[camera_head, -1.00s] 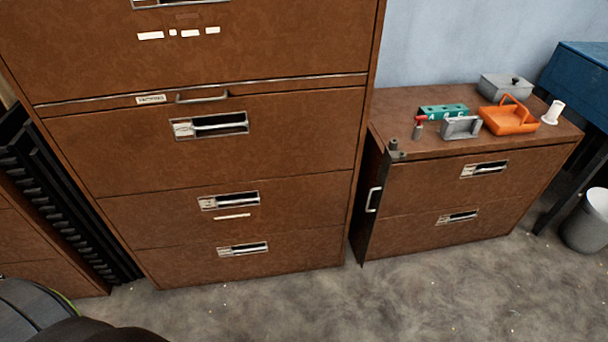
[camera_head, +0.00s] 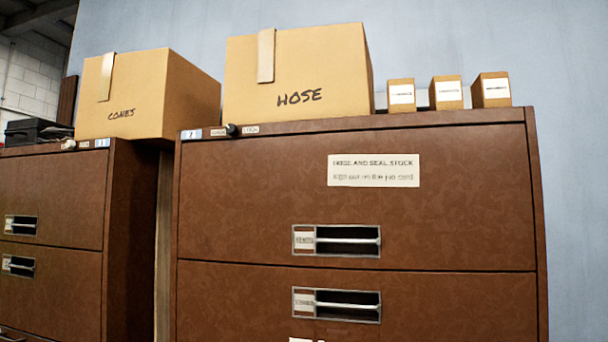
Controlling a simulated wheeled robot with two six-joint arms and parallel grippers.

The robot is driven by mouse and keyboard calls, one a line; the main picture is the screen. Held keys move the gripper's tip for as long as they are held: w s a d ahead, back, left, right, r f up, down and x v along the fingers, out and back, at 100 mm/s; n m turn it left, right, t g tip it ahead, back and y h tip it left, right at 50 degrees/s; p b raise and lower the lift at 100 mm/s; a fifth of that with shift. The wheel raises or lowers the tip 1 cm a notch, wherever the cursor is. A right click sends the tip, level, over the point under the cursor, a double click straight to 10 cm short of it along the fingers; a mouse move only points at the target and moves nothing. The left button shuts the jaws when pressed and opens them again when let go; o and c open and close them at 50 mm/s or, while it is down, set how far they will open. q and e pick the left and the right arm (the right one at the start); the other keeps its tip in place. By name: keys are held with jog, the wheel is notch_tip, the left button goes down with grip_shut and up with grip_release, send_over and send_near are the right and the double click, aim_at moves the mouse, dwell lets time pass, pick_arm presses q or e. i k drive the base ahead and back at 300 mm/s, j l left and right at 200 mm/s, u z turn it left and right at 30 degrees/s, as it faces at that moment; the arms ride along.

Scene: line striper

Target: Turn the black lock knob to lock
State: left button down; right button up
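A small black knob (camera_head: 232,130) sits at the top left edge of the large brown filing cabinet (camera_head: 440,205). It lies between two small white labels, the right one (camera_head: 250,129) seemingly reading "LOCK"; the left label (camera_head: 217,132) is too small to read surely. Which way the knob is turned is too small to tell. Neither of my grippers shows in this view.
Boxes marked HOSE (camera_head: 300,75) and CONES (camera_head: 150,95) stand on top of the cabinets, with three small cartons (camera_head: 446,93) at right. A second brown cabinet (camera_head: 55,185) stands at left, with a pale knob (camera_head: 69,144) on its top edge.

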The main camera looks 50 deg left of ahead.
aim_at(232, 129)
jog(key=u, duration=1.9)
